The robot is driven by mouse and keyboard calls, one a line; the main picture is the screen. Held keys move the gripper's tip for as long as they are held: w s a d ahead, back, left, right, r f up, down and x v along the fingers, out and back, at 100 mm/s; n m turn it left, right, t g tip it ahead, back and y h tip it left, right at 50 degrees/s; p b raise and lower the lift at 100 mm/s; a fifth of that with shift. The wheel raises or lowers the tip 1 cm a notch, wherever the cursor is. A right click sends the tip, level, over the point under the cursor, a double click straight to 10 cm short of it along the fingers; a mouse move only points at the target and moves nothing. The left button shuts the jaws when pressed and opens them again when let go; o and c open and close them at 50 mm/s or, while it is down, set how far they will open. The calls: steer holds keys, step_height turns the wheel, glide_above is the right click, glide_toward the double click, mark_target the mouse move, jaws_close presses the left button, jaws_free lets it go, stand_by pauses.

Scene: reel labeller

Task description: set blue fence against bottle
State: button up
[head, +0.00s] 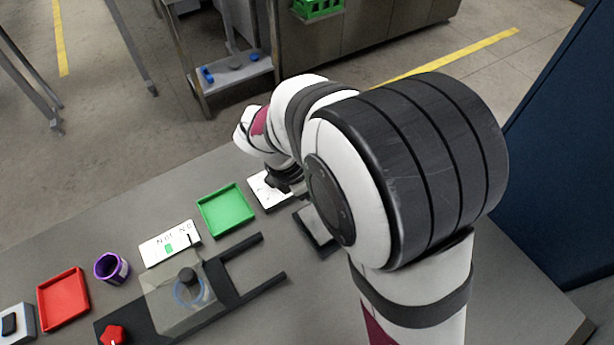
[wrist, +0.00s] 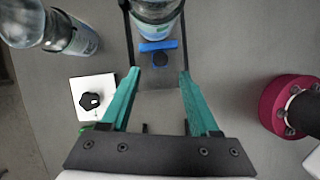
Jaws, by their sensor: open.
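I cannot tell whether fence and bottle touch. My gripper (wrist: 161,76) is open and empty, its teal fingers spread to either side of the knob and short of the fence. In the head view my arm hides the fence and the bottle.
A white plate with a black dial (wrist: 92,100) is left of my fingers. In the head view are a green tray (head: 226,232), red tray (head: 63,299), purple cup (head: 111,267) and clear plate (head: 165,312) on the bench.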

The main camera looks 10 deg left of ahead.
steer(key=v, duration=0.9)
steer(key=shift+s, duration=0.1)
steer(key=s+d+r+m+g+y, duration=0.25)
steer(key=s+d+m, duration=0.65)
steer(key=d+m, duration=0.55)
steer(key=s+f+m+y, duration=0.2)
steer(key=s+m, duration=0.6)
steer(key=m, duration=0.8)
steer(key=shift+s+d+y, duration=0.3)
steer(key=shift+d+y, duration=0.05)
steer(key=shift+y, duration=0.1)
steer(key=shift+f, duration=0.1)
